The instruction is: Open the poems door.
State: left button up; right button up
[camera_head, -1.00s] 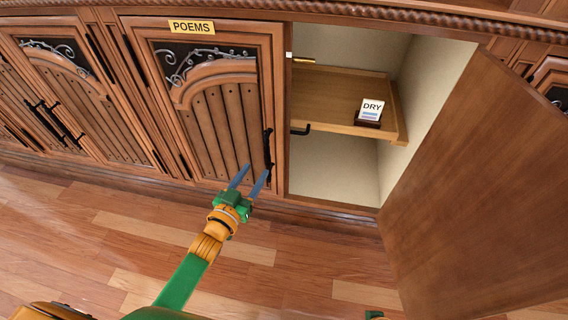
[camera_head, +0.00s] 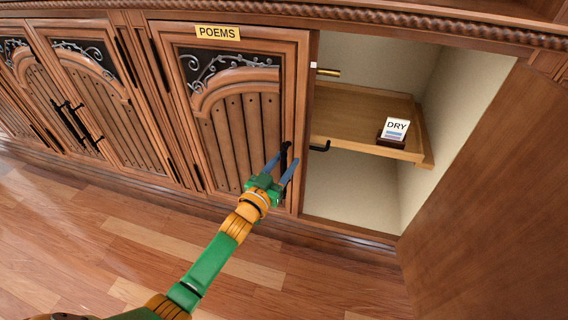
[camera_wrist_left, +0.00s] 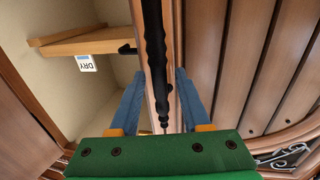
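The poems door (camera_head: 240,115) is shut, with a yellow POEMS label (camera_head: 218,32) above it. Its black upright handle (camera_head: 284,160) is on the door's right edge. My left gripper (camera_head: 280,165) is at the lower part of this handle, its two blue fingers apart. In the left wrist view the handle (camera_wrist_left: 153,50) runs down between the open fingers (camera_wrist_left: 160,100), with a gap visible on each side. I cannot tell whether the fingertips reach past it. My right gripper is not in view.
To the right is an open compartment with a wooden shelf (camera_head: 350,115) holding a DRY card (camera_head: 396,130). A black hook (camera_head: 320,146) and a brass piece (camera_head: 328,72) stick out at its left side. A large open door (camera_head: 490,190) stands at the right. The wooden floor (camera_head: 110,250) is clear.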

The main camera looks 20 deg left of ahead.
pick_arm(q)
grip_shut()
dwell(1.2)
